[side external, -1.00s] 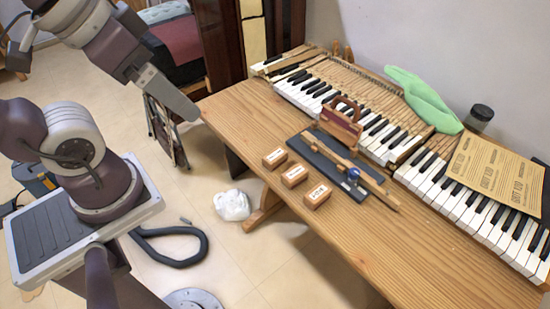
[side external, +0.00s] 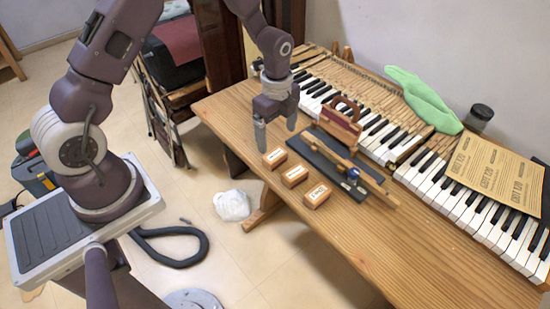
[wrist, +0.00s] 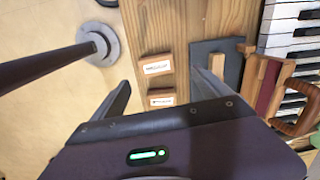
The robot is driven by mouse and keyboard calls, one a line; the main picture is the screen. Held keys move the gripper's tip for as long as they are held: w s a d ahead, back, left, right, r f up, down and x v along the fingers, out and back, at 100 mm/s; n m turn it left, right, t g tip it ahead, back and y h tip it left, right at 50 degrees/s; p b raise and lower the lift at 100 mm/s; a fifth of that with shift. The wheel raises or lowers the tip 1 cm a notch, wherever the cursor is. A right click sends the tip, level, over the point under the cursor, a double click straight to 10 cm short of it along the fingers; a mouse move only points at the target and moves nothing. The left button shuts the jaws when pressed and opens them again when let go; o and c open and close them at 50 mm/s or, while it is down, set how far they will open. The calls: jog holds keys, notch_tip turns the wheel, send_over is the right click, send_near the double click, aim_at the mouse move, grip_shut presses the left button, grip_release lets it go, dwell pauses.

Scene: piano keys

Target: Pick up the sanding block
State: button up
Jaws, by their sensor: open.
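What looks like the sanding block (side external: 338,124), a reddish-brown block with a curved wooden handle, stands at the far end of a dark board (side external: 317,152) on the table. My gripper (side external: 276,130) is open and empty, pointing down above the table to the left of the block. In the wrist view my gripper (wrist: 170,76) has its fingers spread, with small labelled wooden blocks (wrist: 157,65) showing between them.
Several small labelled wooden blocks (side external: 294,176) line the table's front side. A wooden bar with a blue knob (side external: 353,173) lies on the board. Piano keys (side external: 482,215), sandpaper sheets (side external: 496,172), a green cloth (side external: 425,103) and a dark jar (side external: 479,117) are behind. The right front tabletop (side external: 400,250) is clear.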

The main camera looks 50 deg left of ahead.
aim_at(275, 155)
jog(key=f, duration=0.8)
jog(key=shift+s+a+f, duration=0.1)
jog(key=shift+s, duration=0.15)
jog(key=shift+c, duration=0.5)
jog(key=c, duration=1.4)
jog(key=shift+o, duration=0.2)
notch_tip(275, 155, up, 10)
jog(key=shift+r, duration=0.1)
